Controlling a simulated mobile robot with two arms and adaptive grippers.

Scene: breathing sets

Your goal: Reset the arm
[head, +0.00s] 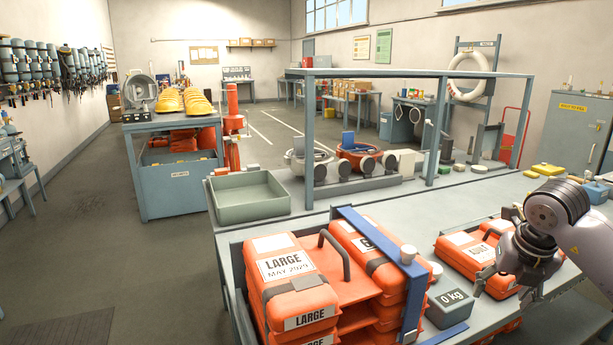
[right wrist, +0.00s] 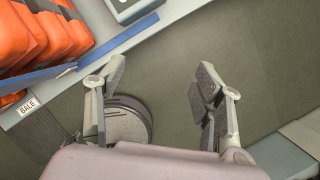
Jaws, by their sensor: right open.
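My right arm comes in from the right in the head view. Its gripper (head: 507,290) hangs at the right end of the front bench, in front of an orange case marked ADULT (head: 455,258). In the right wrist view the gripper (right wrist: 158,85) is open, with its fingers wide apart. Nothing is between the fingers; grey floor shows beyond them. I cannot tell whether a finger touches the case. My left gripper is not in view.
Orange LARGE cases (head: 287,268) stand stacked at the front, beside a blue bar (head: 375,237) and a grey 0 kg block (head: 447,303). A green tray (head: 248,200) sits behind them. The metal frame (head: 430,75) rises over the bench.

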